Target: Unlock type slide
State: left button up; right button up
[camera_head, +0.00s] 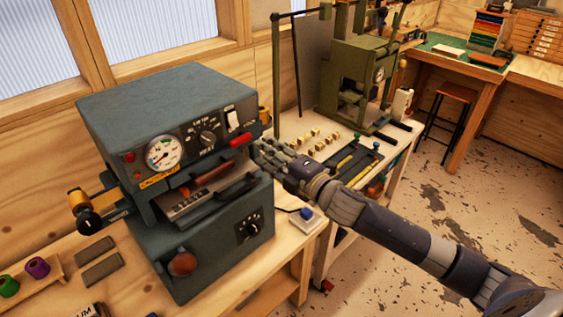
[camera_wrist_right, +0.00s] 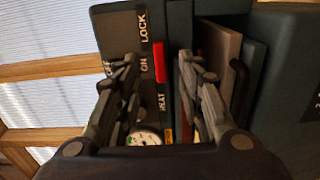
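The grey-green stamping machine (camera_head: 165,95) stands on the bench in the head view. A red lock tab (camera_head: 240,139) sits on its right front edge; in the right wrist view the red tab (camera_wrist_right: 159,62) lies beside the "LOCK" lettering. The type slide (camera_head: 188,206), with a black handle (camera_head: 238,187), is in the machine's front opening. My right gripper (camera_head: 259,152) is at the machine's right front, close to the red tab. In the wrist view its fingers (camera_wrist_right: 158,60) are apart, with the tab between them in the picture; contact cannot be told. My left gripper is not in view.
A gauge (camera_head: 163,153), a knob (camera_head: 208,138) and a white switch (camera_head: 233,119) are on the machine's front panel. Foil rolls (camera_head: 37,267) stand at lower left. A green press (camera_head: 355,75) and several small brass pieces (camera_head: 316,138) are on the right-hand bench. Open floor lies at right.

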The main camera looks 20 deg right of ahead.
jog(key=v, duration=0.5)
dwell(0.5)
jog(key=d+f+m+g+h+b, duration=0.15)
jog(key=d+f+m, duration=0.25)
jog(key=f, duration=0.8)
jog(key=d+f+m+g+h+b, duration=0.1)
jog(key=d+f+m+h, duration=0.25)
jog(key=f, duration=0.85)
jog(key=s+d+f+m+g+h, duration=0.1)
jog(key=s+f+m+g, duration=0.1)
jog(key=s+f, duration=0.35)
jog(key=s+d+f+m+g+b, duration=0.1)
jog(key=s+f, duration=0.1)
jog(key=f, duration=0.7)
jog(key=s+d+f+m+g+h, duration=0.1)
jog(key=s+f+m+g, duration=0.15)
jog(key=f, duration=0.55)
jog(key=s+a+f+m+g+b, duration=0.2)
jog(key=s+a+f+m+g, duration=0.15)
jog(key=s+f, duration=1.45)
jog(key=s+a+f+m+g, duration=0.1)
jog(key=s+a+f+g, duration=0.1)
jog(key=s, duration=0.8)
jog(key=s+a+f+m+g, duration=0.2)
jog(key=s+a+f, duration=0.3)
jog(key=s, duration=0.6)
jog(key=shift+a+y+b, duration=0.35)
jog(key=shift+y, duration=0.05)
